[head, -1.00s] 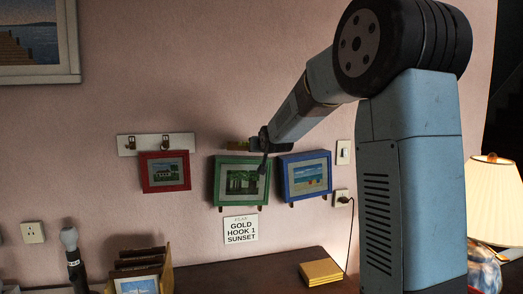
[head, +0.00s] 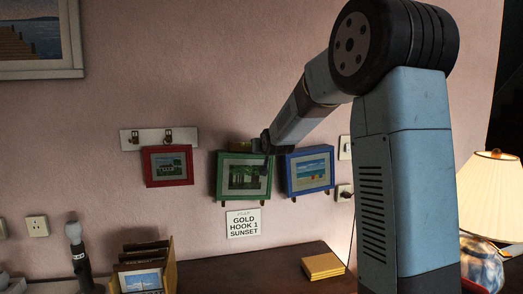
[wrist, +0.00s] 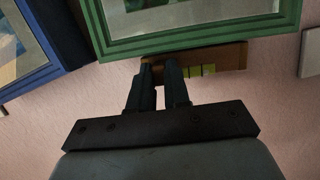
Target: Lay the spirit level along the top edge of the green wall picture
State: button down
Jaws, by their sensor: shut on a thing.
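The green wall picture (head: 220,178) hangs between a red and a blue one; in the wrist view its green frame (wrist: 205,38) fills the top. The spirit level (head: 241,146), a brown bar, lies lengthwise along the picture's top edge. In the wrist view the level (wrist: 234,58), with yellow-green vials, runs beside that edge, very close or touching; I cannot tell which. My gripper (head: 266,143) is at the right part of the picture's top edge. In the wrist view its two dark fingers (wrist: 164,66) are shut on the level and hide part of it.
The blue picture (head: 289,174) hangs close to the right, the red one (head: 149,167) to the left under a hook rail (head: 127,140). A sign (head: 243,232) is below.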

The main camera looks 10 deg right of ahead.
jog(key=shift+f, duration=0.2)
jog(key=c, duration=1)
grip_release()
jog(key=a+v, duration=0.1)
jog(key=v, duration=1.2)
jog(key=s+f+g, duration=0.3)
jog(key=s, duration=0.9)
jog(key=s+f+g, duration=0.3)
jog(key=s, duration=0.9)
jog(key=s+d+f+g, duration=0.1)
jog(key=s+f+g, duration=0.2)
jog(key=s, duration=0.9)
jog(key=shift+s+f+n+h, duration=0.3)
jog(key=shift+f, duration=0.05)
